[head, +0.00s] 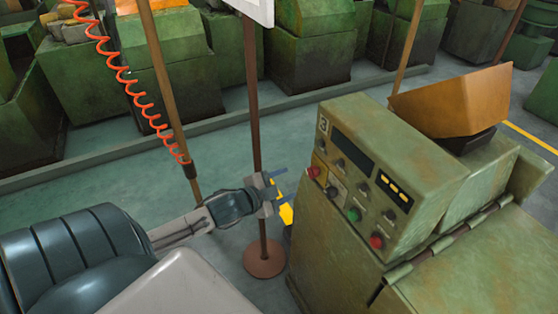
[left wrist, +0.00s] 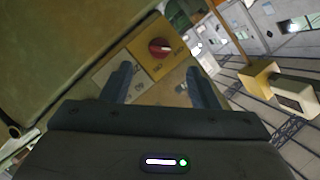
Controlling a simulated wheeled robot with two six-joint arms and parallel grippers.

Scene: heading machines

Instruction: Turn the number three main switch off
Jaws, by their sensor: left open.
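A red rotary knob (head: 314,172) sits at the left end of the control panel on the green machine (head: 365,165). In the left wrist view the red knob (left wrist: 160,48) is on a yellow plate, with a pale mark on its face. A number plate (head: 323,125) is at the panel's upper left; its digit is too small to read surely. My left gripper (head: 279,182) is open and empty, just left of the panel and pointing at it. In the left wrist view the knob lies ahead of the gap between the fingers, apart from them. My right gripper is not in view.
A brown post (head: 253,110) on a round base stands close behind my left gripper. The panel also has a green button (head: 354,215), another red button (head: 376,241) and several dark knobs. An orange hopper (head: 455,100) tops the machine. An orange coiled hose (head: 140,95) hangs at the left.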

